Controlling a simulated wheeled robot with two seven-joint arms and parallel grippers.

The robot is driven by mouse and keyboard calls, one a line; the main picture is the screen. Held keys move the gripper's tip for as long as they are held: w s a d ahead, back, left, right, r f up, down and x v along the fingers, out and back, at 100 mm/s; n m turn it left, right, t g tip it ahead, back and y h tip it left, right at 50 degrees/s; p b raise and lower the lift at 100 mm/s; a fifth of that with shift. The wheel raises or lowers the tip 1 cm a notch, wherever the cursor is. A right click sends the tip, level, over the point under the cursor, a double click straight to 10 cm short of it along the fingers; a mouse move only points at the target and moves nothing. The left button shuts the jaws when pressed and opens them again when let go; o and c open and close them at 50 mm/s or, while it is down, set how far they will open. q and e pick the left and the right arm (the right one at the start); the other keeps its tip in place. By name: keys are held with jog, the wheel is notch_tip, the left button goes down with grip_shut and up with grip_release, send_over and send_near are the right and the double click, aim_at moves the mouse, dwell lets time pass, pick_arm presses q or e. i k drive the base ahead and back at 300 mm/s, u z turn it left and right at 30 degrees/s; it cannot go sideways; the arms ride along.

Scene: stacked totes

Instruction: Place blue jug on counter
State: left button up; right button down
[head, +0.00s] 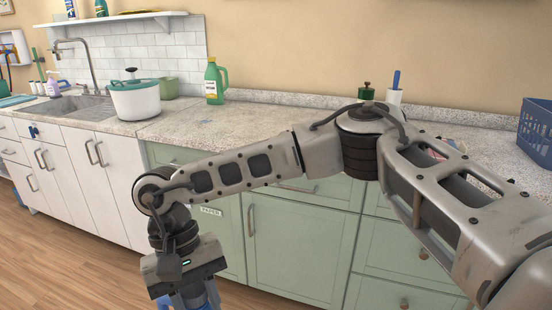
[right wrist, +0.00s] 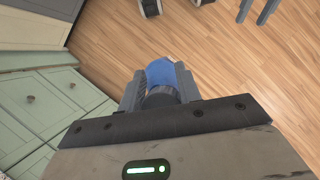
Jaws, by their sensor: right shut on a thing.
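My right arm reaches across the head view, and my right gripper (head: 190,297) hangs low in front of the green cabinets, at the bottom edge. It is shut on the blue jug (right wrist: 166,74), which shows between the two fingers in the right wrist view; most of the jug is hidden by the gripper. Only a bit of blue shows below the gripper in the head view. The speckled counter (head: 245,118) runs along the wall, above and behind the gripper. The jug is below counter height, over the wooden floor. My left gripper is not in view.
On the counter stand a white pot with a green rim (head: 135,100), a green bottle (head: 215,82), a green bowl (head: 168,88) and, at far right, a blue basket (head: 537,128). The sink (head: 70,107) is at left.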

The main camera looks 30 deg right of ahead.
aim_at(253, 129)
jog(key=u, duration=0.7)
jog(key=i, duration=1.25)
jog(key=z, duration=0.45)
jog(key=i, duration=0.95)
jog(key=z, duration=1)
